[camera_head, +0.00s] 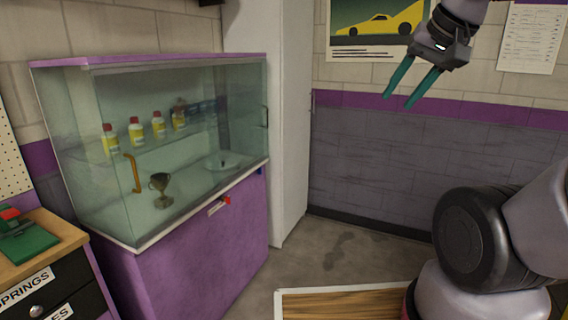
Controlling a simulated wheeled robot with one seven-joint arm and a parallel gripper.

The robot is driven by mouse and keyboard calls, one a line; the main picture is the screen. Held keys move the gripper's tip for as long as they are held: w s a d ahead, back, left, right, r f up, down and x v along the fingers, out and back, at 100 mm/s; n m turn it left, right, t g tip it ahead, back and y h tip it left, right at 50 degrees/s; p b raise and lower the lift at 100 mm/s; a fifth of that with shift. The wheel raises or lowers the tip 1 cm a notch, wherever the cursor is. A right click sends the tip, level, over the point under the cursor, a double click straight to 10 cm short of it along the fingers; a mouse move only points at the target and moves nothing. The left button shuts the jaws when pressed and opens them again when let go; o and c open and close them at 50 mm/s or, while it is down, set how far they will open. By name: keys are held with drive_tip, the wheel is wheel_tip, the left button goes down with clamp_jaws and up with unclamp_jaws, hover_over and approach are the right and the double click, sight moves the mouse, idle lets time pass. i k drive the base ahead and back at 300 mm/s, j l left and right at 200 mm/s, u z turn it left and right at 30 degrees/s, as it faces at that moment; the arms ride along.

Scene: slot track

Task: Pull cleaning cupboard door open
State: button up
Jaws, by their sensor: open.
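A tall white cupboard (272,60), which looks like the cleaning cupboard, stands in the middle of the head view, behind and right of the glass case.
A glass display case (165,105) on a purple base stands at the left, with bottles and a trophy cup (160,188) inside. A drawer unit (50,275) is at the lower left. A wood-topped surface (340,304) is at the bottom. Grey floor (345,250) before the cupboard looks clear.

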sight(296, 16)
drive_tip(key=i, duration=1.25)
drive_tip(key=i+z, duration=0.1)
drive_tip(key=i, duration=1.15)
drive_tip(key=i+z, duration=0.1)
drive_tip(key=i, duration=1.15)
